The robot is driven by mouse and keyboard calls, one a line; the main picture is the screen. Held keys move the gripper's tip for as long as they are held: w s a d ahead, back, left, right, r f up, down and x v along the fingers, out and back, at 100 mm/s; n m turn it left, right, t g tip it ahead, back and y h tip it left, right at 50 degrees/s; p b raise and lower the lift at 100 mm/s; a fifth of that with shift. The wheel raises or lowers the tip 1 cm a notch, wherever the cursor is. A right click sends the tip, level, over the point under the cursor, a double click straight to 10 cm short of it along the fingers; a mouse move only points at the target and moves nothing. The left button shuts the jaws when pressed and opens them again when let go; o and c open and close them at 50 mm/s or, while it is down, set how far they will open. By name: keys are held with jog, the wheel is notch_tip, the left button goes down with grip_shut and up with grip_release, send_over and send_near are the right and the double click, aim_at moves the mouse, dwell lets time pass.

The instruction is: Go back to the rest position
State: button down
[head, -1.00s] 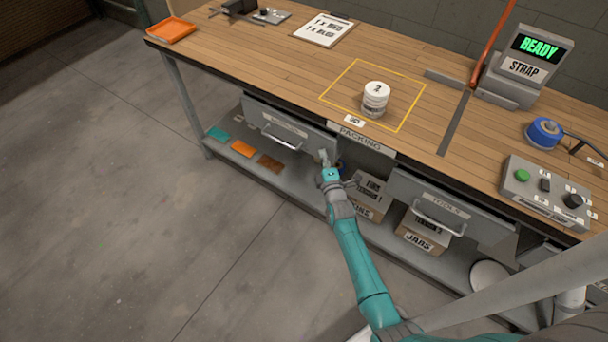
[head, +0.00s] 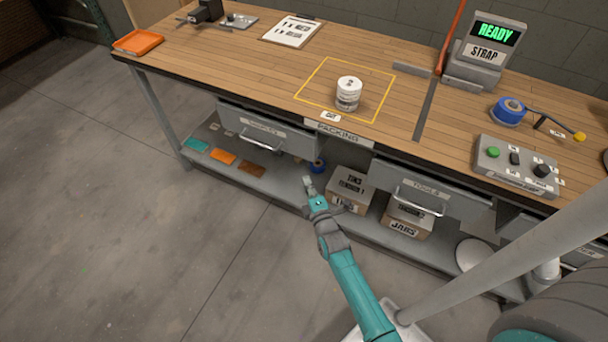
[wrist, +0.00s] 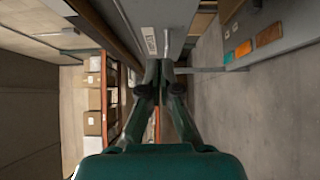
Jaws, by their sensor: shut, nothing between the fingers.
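My gripper (head: 308,182) is in front of the bench's lower shelf in the head view, below the bench top and to the left of the cardboard boxes. In the wrist view my gripper (wrist: 165,68) shows its two fingers brought together at the tips, empty. A stack of white-lidded tins (head: 348,93) stands inside the yellow outlined square on the bench top, apart from my gripper.
The wooden bench (head: 230,60) has a left drawer (head: 262,134) and a right drawer (head: 415,192) under its top. Boxes (head: 347,190) sit on the lower shelf. A control box (head: 515,165) stands at the right. Open floor (head: 120,230) lies to the left.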

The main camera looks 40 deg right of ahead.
jog(key=shift+s+a, duration=0.15)
jog(key=shift+s, duration=0.2)
jog(key=s+a+r+m+y, duration=0.1)
jog(key=s+a+m+y, duration=0.15)
jog(key=s+a, duration=0.65)
jog(key=s+a+r+m+y, duration=0.15)
jog(key=s+a+m, duration=0.3)
jog(key=s, duration=0.75)
jog(key=s+a+r+m+g+y, duration=0.1)
jog(key=s+a+r+m, duration=0.2)
jog(key=s+r, duration=0.5)
jog(key=s+a+r+m+y, duration=0.1)
jog(key=s+a+r+m, duration=0.2)
jog(key=s+r, duration=0.5)
jog(key=shift+s+a+r+m+g+y, duration=0.2)
jog(key=shift+s+m+g+y, duration=0.15)
jog(key=shift+s, duration=0.35)
